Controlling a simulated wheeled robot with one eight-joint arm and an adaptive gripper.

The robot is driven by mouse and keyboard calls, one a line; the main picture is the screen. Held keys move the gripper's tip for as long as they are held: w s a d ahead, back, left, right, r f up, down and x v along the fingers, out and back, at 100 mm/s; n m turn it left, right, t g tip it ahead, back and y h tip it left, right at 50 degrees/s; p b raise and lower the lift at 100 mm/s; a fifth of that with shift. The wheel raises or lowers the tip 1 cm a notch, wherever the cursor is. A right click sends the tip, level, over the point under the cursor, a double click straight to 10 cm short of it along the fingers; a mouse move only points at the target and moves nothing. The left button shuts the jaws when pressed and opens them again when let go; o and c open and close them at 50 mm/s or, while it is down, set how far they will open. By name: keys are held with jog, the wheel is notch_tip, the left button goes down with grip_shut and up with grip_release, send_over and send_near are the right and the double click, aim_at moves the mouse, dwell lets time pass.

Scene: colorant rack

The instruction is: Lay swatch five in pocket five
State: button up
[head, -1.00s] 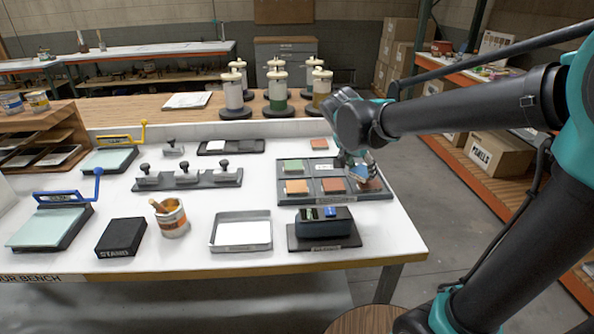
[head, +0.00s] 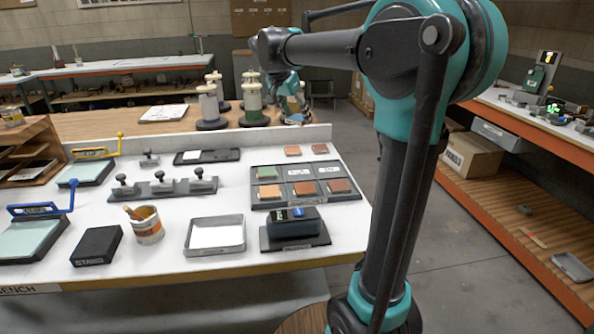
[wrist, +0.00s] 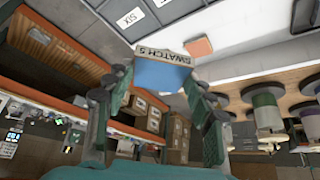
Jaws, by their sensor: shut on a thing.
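My gripper (wrist: 160,78) is shut on swatch 5 (wrist: 163,76), a blue plate with a pale edge lettered "SWATCH 5". In the head view my gripper is up beyond the bench's back edge, partly hidden by the colorant pots, and the swatch is not clear there. The dark pocket tray (head: 285,205) is on the bench. A green swatch (head: 266,172) is in its back left pocket. Orange (head: 269,191) and rust-coloured swatches fill the front row. The back middle pocket (head: 299,172) and back right pocket (head: 329,171) show white cards; the wrist view shows one card lettered "SIX" (wrist: 130,17).
Two loose reddish swatches (head: 292,150) (head: 319,148) lie behind the tray. Several colorant pots (head: 250,98) stand beyond the bench's raised back edge. A black device (head: 292,226) stands in front of the tray. Orange shelving (head: 520,130) is at the right.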

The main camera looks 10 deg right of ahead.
notch_tip(320, 180, down, 19)
jog(key=shift+r, duration=0.15)
dwell(0.5)
jog(key=o, duration=1)
jog(key=shift+o, duration=0.2)
jog(key=v, duration=1.2)
